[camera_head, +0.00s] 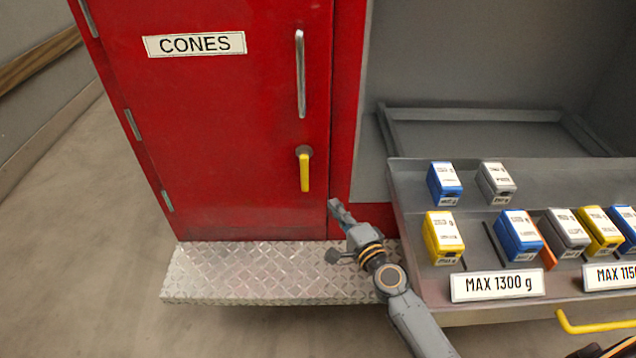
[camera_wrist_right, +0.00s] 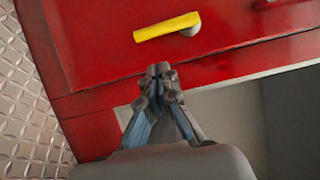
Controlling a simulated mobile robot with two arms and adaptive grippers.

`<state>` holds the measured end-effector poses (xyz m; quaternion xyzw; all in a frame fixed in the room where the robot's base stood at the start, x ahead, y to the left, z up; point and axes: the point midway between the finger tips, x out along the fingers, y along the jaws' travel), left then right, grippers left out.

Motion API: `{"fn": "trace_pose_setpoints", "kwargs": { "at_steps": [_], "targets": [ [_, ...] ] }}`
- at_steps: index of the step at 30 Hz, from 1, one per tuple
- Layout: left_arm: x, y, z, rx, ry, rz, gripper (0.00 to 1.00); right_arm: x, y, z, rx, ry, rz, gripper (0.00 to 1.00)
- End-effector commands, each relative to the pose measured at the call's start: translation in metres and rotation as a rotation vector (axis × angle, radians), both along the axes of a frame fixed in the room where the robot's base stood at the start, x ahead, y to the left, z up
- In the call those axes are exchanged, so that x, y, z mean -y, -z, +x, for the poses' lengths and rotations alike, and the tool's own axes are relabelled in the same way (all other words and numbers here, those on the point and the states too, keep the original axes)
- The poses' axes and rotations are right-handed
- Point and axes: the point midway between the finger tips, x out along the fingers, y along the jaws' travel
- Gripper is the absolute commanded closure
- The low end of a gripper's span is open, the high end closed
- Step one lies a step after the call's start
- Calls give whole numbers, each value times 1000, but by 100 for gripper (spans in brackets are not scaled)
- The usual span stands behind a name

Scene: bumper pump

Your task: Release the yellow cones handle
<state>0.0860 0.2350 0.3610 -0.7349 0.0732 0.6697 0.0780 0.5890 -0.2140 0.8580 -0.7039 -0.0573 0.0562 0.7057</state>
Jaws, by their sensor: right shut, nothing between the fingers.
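The yellow handle (camera_head: 305,172) hangs upright from a dark pivot on the red door labelled CONES (camera_head: 215,130). The door looks closed. My right gripper (camera_head: 336,208) is below and to the right of the handle, apart from it, in front of the cabinet's lower right edge. In the right wrist view the yellow handle (camera_wrist_right: 167,27) lies beyond the fingertips, with a gap between. My right gripper's fingers (camera_wrist_right: 160,72) meet at the tips and hold nothing. My left gripper does not show clearly in either view.
A silver bar handle (camera_head: 300,74) is above the yellow one. A diamond-plate step (camera_head: 250,272) runs below the door. A grey tray (camera_head: 405,190) with several blue, grey and yellow boxes stands at the right. A yellow bar (camera_head: 598,327) is at the lower right. Open floor lies left.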

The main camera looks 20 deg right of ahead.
Motion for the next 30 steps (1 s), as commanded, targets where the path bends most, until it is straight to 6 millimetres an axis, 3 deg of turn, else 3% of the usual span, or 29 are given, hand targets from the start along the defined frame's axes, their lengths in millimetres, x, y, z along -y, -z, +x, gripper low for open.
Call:
{"fn": "trace_pose_setpoints", "kwargs": {
  "at_steps": [7,21,30],
  "targets": [
    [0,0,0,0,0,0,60,-2,0,14,1,0,-1,100],
    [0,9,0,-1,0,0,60,-15,1,89,0,-1,-1,100],
    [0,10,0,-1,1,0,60,-17,1,99,-2,-1,-2,100]
  ]
}}
